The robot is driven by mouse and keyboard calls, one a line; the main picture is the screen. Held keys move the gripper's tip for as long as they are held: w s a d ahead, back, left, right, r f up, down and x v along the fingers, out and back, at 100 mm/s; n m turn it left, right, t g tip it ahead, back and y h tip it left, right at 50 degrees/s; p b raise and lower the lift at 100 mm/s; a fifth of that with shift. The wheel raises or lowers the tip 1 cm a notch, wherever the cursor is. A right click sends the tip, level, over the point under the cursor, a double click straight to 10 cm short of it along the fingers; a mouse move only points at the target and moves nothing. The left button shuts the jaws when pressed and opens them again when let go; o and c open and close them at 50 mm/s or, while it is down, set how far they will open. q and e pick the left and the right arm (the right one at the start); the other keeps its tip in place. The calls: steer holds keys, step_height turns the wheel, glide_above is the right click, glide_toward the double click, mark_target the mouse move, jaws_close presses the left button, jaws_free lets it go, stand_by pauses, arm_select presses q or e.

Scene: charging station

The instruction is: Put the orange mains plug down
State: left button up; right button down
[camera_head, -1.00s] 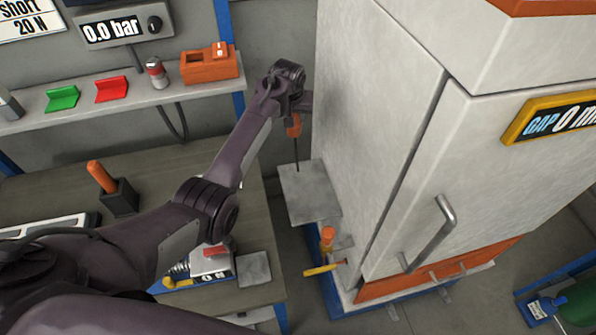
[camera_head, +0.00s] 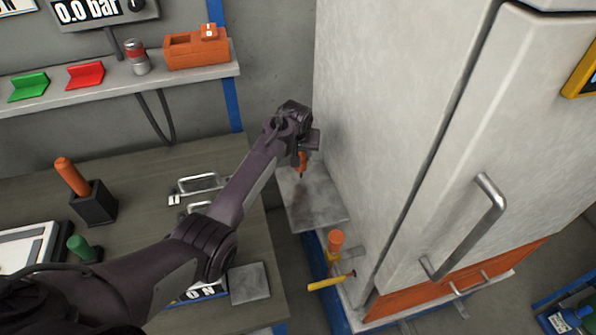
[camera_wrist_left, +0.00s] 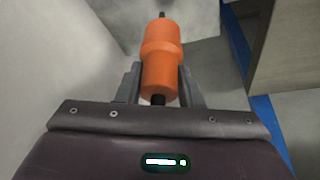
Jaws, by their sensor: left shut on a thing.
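My left gripper (camera_head: 304,148) is shut on the orange mains plug (camera_head: 302,162), beside the side wall of the tall white cabinet. The plug hangs point-down, with its short dark tip over the grey metal plate (camera_head: 328,214); I cannot tell whether it touches. In the left wrist view the orange plug (camera_wrist_left: 162,50) sits between both fingers of the gripper (camera_wrist_left: 160,88), its dark tip pointing away. My right gripper is not in view.
The white cabinet (camera_head: 400,90) with its handle (camera_head: 490,220) stands close on the right. An orange-topped object (camera_head: 335,240) and a yellow tool (camera_head: 330,282) lie just in front of the plate. The workbench (camera_head: 150,160) is on the left, below a shelf (camera_head: 110,92).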

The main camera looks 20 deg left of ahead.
arm_select(q)
steer(key=shift+f+b, duration=0.3)
steer(key=shift+f, duration=0.35)
step_height(320, 180, down, 3)
steer(key=b, duration=0.3)
steer(key=shift+d+f, duration=0.15)
steer(key=shift+f, duration=0.2)
steer(key=shift+w+a+r, duration=0.1)
steer(key=shift+a, duration=0.1)
steer(key=shift+d, duration=0.1)
steer(key=o, duration=1.1)
steer(key=shift+c, duration=0.2)
